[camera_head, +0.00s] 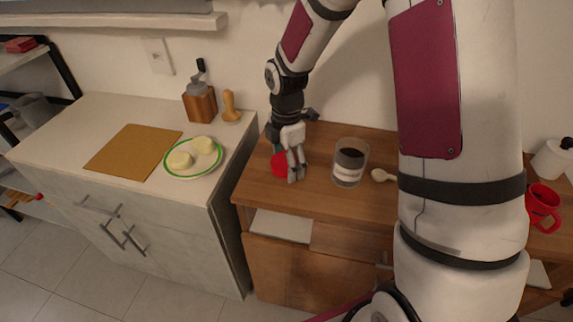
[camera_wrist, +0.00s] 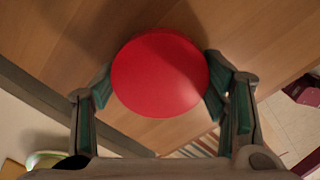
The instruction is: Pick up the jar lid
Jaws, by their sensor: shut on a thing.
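The jar lid is a round red disc (camera_wrist: 160,73) between the two fingers of my gripper (camera_wrist: 159,84) in the wrist view, with a finger against each side. In the head view the lid (camera_head: 280,164) shows partly behind my gripper (camera_head: 291,168), over the left part of the wooden cabinet top. My gripper is shut on the lid. I cannot tell whether the lid is clear of the wood or still touches it. A glass jar (camera_head: 349,174) with dark contents and a pale label stands upright to the right of my gripper, with no lid on it.
A pale spoon (camera_head: 381,175) lies right of the jar. A red mug (camera_head: 542,207) stands far right.

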